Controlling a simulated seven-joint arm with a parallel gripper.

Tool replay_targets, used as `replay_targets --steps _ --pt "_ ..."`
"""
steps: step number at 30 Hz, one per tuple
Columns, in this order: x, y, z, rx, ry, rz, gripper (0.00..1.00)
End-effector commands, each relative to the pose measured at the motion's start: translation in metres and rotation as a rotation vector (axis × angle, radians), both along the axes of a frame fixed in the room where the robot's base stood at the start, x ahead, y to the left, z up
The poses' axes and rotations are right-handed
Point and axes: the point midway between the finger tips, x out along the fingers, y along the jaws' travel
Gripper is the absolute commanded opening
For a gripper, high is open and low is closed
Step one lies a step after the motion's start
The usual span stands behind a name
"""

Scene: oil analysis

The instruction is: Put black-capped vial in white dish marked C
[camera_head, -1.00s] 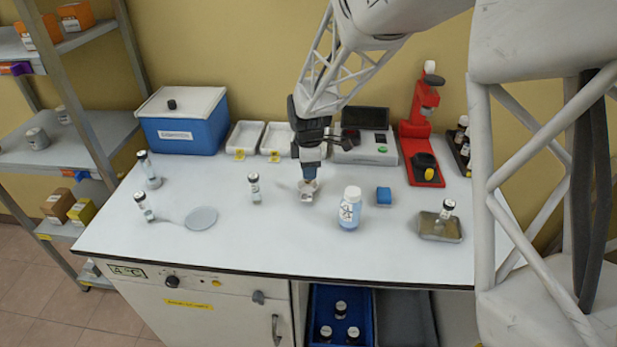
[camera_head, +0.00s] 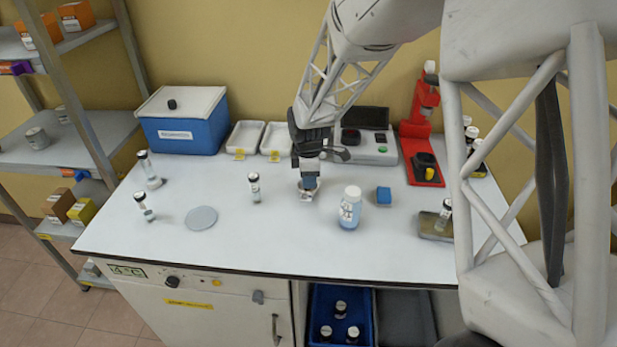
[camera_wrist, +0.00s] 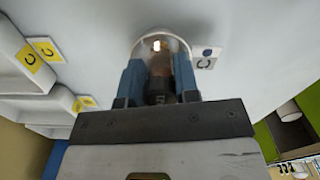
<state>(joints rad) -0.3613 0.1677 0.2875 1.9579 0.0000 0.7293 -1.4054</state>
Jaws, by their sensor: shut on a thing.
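My gripper (camera_head: 309,178) points down at the middle of the table and is shut on a vial. In the wrist view, the vial (camera_wrist: 160,68) stands between the blue fingers (camera_wrist: 158,82), with its dark cap toward me and brownish contents beyond. A small round white dish (camera_wrist: 141,46) lies right under the vial, with a white tag (camera_wrist: 206,61) bearing a C-like letter and a blue dot. I cannot tell whether the vial touches the dish floor. In the head view, my fingers mostly cover the dish, and its tag (camera_head: 305,196) shows in front.
White rectangular trays (camera_head: 245,136) with yellow tags lie behind. The front table strip is clear.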

Motion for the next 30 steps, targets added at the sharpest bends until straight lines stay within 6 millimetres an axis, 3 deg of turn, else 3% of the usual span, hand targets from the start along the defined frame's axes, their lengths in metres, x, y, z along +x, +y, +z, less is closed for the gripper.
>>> replay_targets --steps 11,12,16,30 --pt "0.0001 0.0 -0.0032 0.0 0.0 0.0 0.06" --pt "0.0002 0.0 -0.0027 0.0 -0.001 0.0 0.35" --pt "0.0001 0.0 -0.0027 0.0 0.0 0.0 0.55" --pt "0.0001 0.0 0.0033 0.0 0.0 0.0 0.55"
